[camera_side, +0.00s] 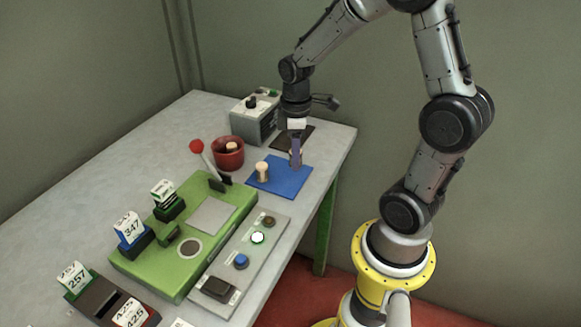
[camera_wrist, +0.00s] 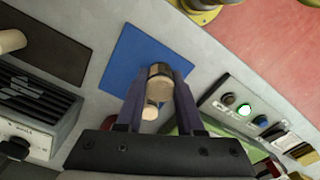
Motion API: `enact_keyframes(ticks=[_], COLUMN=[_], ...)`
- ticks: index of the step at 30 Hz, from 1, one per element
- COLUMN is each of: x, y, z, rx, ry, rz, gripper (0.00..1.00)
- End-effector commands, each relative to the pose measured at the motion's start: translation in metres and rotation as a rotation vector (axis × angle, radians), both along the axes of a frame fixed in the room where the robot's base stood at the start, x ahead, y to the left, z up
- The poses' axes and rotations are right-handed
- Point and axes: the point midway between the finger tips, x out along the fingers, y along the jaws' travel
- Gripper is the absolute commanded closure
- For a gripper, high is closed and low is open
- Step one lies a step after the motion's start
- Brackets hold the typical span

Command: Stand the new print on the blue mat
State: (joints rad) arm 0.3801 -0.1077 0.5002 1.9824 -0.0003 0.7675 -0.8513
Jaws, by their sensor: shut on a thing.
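The blue mat (camera_side: 281,181) lies on the grey table and also shows in the wrist view (camera_wrist: 118,68). My gripper (camera_side: 296,165) points down, low over the mat's far right part.
A green press (camera_side: 150,262) with a red-knobbed lever (camera_side: 197,146) and a button panel (camera_side: 240,275) stand in front.

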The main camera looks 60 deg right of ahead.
Motion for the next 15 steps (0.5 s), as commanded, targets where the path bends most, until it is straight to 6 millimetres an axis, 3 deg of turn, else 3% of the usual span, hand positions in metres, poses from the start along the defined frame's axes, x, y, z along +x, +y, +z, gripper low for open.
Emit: enact_keyframes(ticks=[8, 15], x=[0.015, 0.015], y=[-0.006, -0.006], z=[-0.02, -0.049], rx=[0.0, 0.0], ry=[0.001, 0.001], rz=[0.0, 0.0], gripper=[1.0, 1.0])
